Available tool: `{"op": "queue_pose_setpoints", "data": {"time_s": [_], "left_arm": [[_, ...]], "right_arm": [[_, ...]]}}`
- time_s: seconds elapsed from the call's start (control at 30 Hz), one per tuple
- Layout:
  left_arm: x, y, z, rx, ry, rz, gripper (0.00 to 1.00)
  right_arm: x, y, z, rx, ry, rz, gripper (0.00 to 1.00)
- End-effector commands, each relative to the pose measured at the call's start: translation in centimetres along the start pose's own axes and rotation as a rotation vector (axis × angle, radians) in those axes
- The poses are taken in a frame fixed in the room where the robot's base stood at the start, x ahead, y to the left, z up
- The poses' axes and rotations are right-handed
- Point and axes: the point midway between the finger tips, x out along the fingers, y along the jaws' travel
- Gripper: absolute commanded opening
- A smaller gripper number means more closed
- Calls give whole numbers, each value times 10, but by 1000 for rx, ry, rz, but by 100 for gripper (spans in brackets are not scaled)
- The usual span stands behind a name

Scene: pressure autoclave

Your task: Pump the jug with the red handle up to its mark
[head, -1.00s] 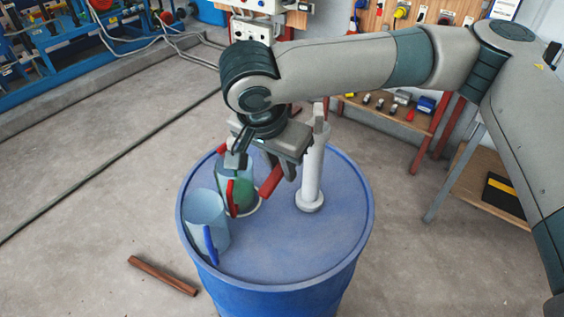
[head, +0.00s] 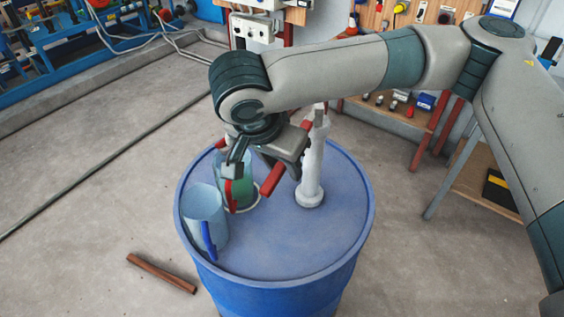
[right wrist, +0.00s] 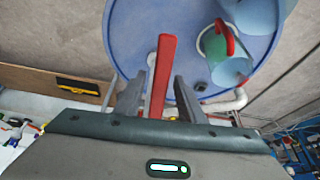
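The jug with the red handle (head: 246,190) stands on the blue barrel (head: 300,250), with green liquid in it; its mark cannot be made out. It also shows in the right wrist view (right wrist: 213,46). The pale pump column (head: 312,170) rises to its right. My right gripper (head: 283,165) is beside the column, above the barrel. Its fingers lie closely on both sides of the red pump handle (right wrist: 162,75), whose free end sticks out past them. The handle slants down from the column top. My left gripper is out of view.
A jug with a blue handle (head: 202,208) stands in front of the red-handled one, close to the barrel rim. A brown bar (head: 162,273) lies on the floor at left. A wooden bench (head: 400,115) stands behind.

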Motion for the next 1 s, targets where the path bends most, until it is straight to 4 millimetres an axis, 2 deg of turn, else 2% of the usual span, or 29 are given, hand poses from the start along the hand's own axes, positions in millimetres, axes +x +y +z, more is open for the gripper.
{"op": "queue_pose_setpoints", "data": {"time_s": [0.17,0.37,0.57,0.93,1.0], "left_arm": [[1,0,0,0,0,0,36],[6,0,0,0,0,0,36],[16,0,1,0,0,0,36],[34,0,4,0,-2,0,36],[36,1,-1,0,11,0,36]], "right_arm": [[-3,0,0,0,1,0,36],[-18,-1,0,0,2,-2,36],[-50,-1,1,0,2,-3,36],[-125,-1,0,1,3,-3,36],[-138,-1,1,1,2,-3,36]]}}
